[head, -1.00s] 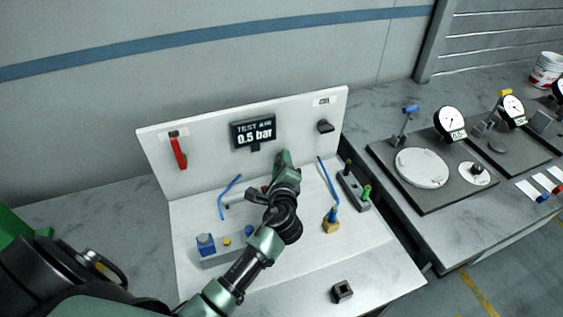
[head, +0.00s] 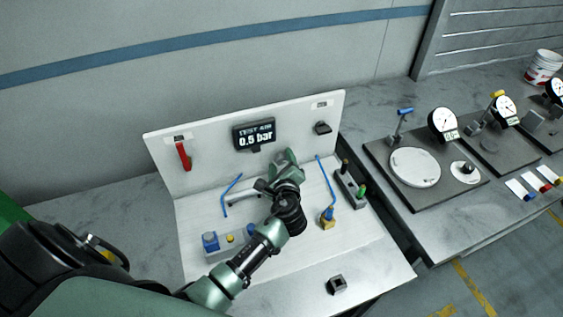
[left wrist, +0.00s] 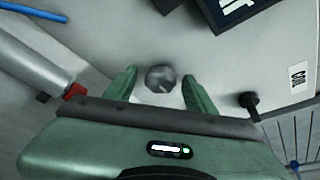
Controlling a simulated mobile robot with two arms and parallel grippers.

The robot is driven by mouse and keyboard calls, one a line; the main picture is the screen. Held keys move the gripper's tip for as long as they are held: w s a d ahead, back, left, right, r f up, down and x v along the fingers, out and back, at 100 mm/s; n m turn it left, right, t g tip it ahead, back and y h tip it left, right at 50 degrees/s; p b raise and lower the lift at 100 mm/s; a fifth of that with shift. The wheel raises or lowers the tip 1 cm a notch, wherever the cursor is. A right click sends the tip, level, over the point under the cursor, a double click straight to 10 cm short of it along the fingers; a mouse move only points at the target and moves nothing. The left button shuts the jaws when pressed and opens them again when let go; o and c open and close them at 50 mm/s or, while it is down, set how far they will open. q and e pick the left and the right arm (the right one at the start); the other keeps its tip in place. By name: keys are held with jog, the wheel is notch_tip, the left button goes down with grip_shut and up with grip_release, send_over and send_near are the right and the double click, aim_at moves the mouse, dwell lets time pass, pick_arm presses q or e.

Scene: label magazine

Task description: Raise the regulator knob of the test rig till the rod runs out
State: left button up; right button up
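The test rig is a white board with an upright back panel (head: 215,147). Its display (head: 255,135) reads TEST AIR 0.5 bar. My left gripper (head: 286,158) is at the panel, below and right of the display; the arm hides the knob in the head view. In the left wrist view, the round grey regulator knob (left wrist: 160,79) lies between the two green fingers of the left gripper (left wrist: 160,88). The fingers are open, with a visible gap on each side of the knob. A metal cylinder (left wrist: 36,62) with a red end shows at left. My right gripper is not in view.
A red lever (head: 183,155) hangs on the panel's left side and a black knob (head: 322,128) sits at its right. Blue hoses, a block with blue and yellow parts (head: 230,243) and a dark square piece (head: 337,285) are on the base. A dial gauge (head: 443,124) stands right.

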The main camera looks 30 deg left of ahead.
pick_arm(q)
jog(key=b+v, duration=0.1)
jog(key=v, duration=0.6)
jog(key=shift+s+d, duration=0.25)
jog(key=shift+s, duration=0.1)
jog(key=shift+r, duration=0.1)
dwell(0.7)
dwell(0.8)
